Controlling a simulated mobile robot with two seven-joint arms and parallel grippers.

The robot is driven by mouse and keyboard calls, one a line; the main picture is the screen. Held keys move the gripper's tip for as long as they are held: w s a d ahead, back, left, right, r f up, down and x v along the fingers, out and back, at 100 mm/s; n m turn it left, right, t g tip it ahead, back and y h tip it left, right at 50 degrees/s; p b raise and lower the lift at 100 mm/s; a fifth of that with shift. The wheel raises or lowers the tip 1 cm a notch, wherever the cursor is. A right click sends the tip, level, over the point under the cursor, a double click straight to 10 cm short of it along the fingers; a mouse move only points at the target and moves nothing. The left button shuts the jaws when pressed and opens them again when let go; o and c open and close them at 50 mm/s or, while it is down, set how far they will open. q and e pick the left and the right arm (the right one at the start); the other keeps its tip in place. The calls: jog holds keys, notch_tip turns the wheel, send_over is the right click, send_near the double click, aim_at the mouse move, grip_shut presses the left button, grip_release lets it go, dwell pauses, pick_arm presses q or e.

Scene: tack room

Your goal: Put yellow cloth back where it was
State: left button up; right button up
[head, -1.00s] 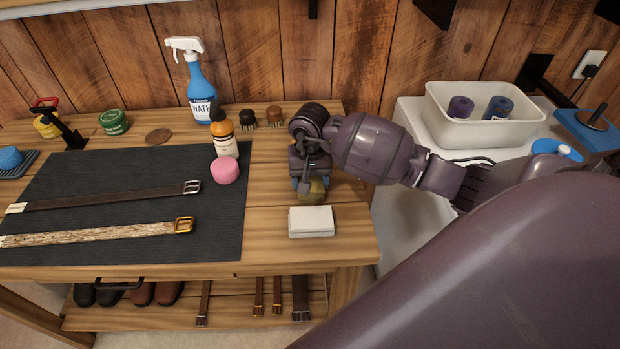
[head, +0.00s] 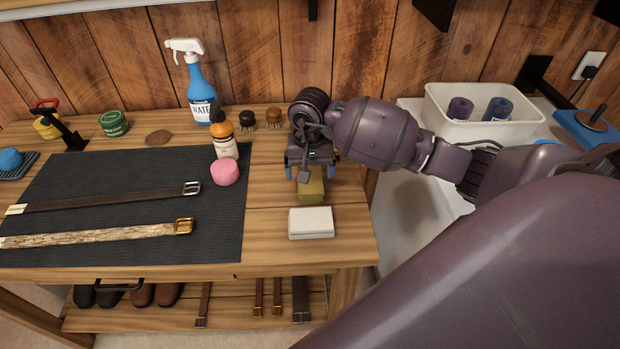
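The yellow cloth (head: 312,190), a small folded block, lies on the wooden bench top just behind a folded white cloth (head: 311,222). My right gripper (head: 302,173) is over the yellow cloth, pointing down. Its blue-tipped fingers are spread apart, one on each side of the cloth's far part. The gripper body hides the far end of the cloth. I cannot tell whether a finger still touches it. My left gripper is not in view.
A dark mat (head: 120,205) with two belts and a pink sponge (head: 225,172) lies to the left. A white bin (head: 480,130) is at right.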

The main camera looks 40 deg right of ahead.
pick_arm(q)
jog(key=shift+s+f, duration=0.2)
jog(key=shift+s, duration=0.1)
pick_arm(e)
notch_tip(320, 180, up, 8)
jog(key=shift+r, duration=0.2)
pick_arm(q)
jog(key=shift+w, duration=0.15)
